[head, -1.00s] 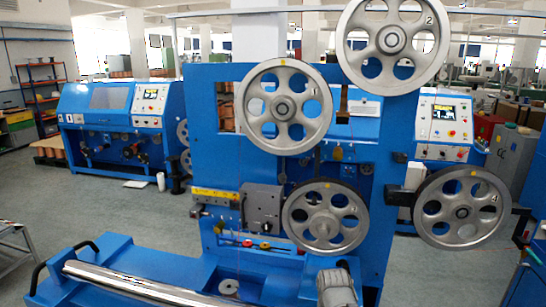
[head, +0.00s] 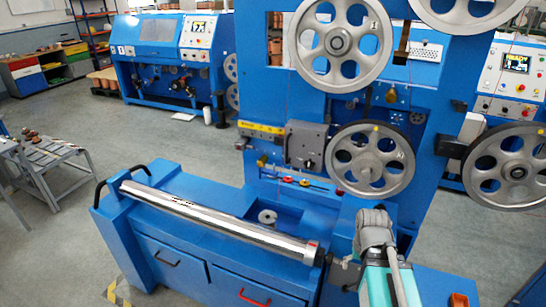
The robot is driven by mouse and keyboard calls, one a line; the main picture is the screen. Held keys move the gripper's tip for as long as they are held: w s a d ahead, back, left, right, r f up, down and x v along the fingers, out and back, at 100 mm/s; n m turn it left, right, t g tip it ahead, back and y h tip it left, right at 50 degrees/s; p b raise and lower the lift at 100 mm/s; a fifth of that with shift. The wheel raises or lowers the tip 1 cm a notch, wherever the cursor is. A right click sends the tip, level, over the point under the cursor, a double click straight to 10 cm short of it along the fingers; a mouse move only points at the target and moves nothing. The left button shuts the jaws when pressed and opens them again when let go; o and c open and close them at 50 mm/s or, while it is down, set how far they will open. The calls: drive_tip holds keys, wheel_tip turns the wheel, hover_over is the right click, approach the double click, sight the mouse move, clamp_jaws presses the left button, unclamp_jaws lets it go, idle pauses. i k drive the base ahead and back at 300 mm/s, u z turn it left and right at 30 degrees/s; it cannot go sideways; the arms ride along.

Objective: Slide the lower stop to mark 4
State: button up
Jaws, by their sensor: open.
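The blue machine frame (head: 440,70) carries several grey spoked pulleys. A pulley marked 1 (head: 358,66) is at the upper middle, and a lower pulley (head: 343,156) sits below it. Left of the lower pulley is a grey box with a knob (head: 306,146). A yellow bar (head: 262,128) extends left from this box, with small fittings under it. The lower stop and the mark numbers are too small to make out. My gripper is not in view.
A long shiny roller (head: 225,222) lies on the low blue cabinet (head: 178,265) in front. A grey bench (head: 48,160) is at the left. Open floor lies between bench and cabinet.

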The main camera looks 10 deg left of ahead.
sight(262, 162)
drive_tip(key=k, duration=0.65)
drive_tip(key=u, duration=0.45)
drive_tip(key=i, duration=1.8)
drive_tip(key=z, duration=0.2)
